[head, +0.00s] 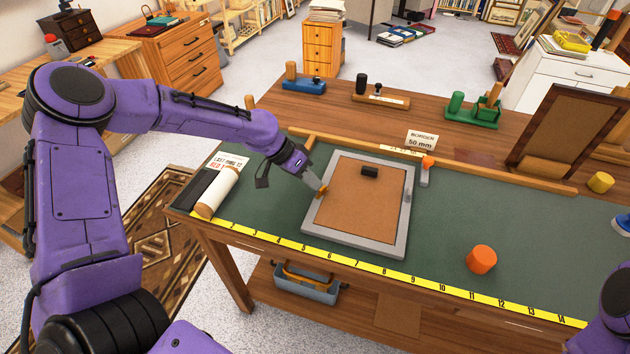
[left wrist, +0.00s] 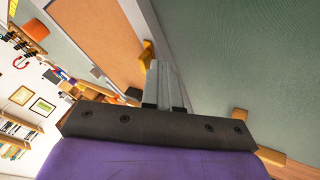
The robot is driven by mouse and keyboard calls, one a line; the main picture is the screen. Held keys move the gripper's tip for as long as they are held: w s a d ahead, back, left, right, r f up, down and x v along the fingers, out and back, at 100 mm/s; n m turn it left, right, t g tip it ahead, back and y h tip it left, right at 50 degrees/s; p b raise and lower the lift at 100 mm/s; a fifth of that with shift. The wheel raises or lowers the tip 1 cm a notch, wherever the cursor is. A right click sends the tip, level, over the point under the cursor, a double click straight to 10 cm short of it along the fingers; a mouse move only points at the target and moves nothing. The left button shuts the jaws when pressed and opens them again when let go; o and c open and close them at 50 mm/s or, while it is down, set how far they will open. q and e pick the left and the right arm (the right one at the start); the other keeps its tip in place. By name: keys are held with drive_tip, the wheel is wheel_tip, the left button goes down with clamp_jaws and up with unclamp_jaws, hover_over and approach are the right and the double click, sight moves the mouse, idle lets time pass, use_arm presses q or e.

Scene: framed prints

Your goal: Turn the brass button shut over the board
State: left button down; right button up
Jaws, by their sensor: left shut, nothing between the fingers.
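A grey picture frame (head: 397,240) lies face down on the green mat with a brown backing board (head: 350,215) inside it. The small brass button (head: 323,190) sits on the frame's left rail; it also shows in the left wrist view (left wrist: 147,54). My left gripper (head: 317,184) is shut and empty, its fingertips at the button, close to or touching it. In the left wrist view the shut fingers (left wrist: 162,82) point at the button. I cannot tell how far the button reaches over the board. My right gripper is out of view.
A black block (head: 370,171) rests on the board. An orange-topped tool (head: 427,165) stands right of the frame, and an orange cylinder (head: 481,259) farther right. A white roll (head: 217,192) lies left. A wooden rail (head: 460,165) runs behind. The mat's right part is mostly clear.

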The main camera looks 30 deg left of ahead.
use_arm(q)
drive_tip(key=shift+s+r+p, duration=0.1)
drive_tip(key=shift+s+p, duration=0.2)
drive_tip(key=shift+p, duration=0.1)
drive_tip(key=shift+s+p, duration=0.3)
drive_tip(key=shift+s, duration=0.2)
drive_tip(key=a, duration=0.2)
drive_tip(key=a+p, duration=0.1)
drive_tip(key=a, duration=0.1)
drive_tip(key=shift+w, duration=0.35)
drive_tip(key=v, duration=0.9)
drive_tip(key=shift+s+a+r, duration=0.2)
drive_tip(key=shift+s+r, duration=0.05)
drive_tip(key=shift+r, duration=0.05)
